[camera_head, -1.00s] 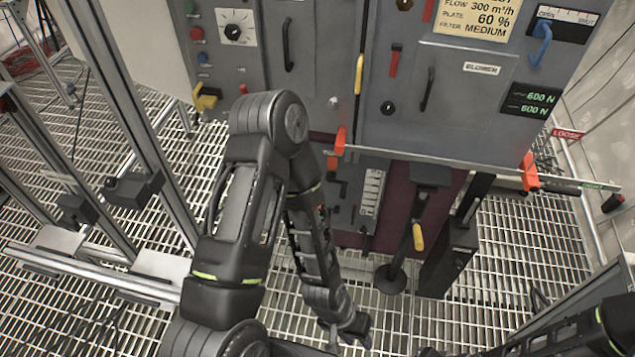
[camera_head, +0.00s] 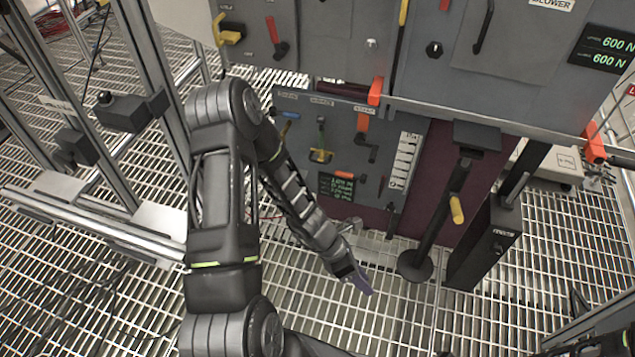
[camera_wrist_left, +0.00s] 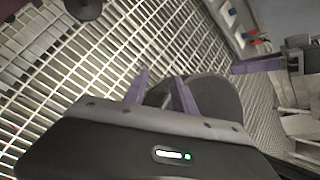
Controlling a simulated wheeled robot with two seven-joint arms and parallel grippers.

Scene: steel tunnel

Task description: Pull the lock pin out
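I cannot tell for certain which part is the lock pin. A low grey panel (camera_head: 300,168) in the head view carries a blue handle (camera_head: 289,115), a yellow-based lever (camera_head: 320,154), an orange-topped crank (camera_head: 363,124) and a small red-orange handle (camera_head: 344,174). My left gripper (camera_head: 362,284) hangs over the floor grating, below this panel and apart from it. In the left wrist view its two purple fingers (camera_wrist_left: 162,92) stand apart, with only grating and a dark rounded shape behind them. My right gripper is out of view.
A black post with a yellow grip (camera_head: 457,209) and a black box (camera_head: 489,246) stand right of the panel. A steel bar (camera_head: 480,119) with orange ends crosses above. A metal frame (camera_head: 150,90) stands at the left. Open grating lies around my left gripper.

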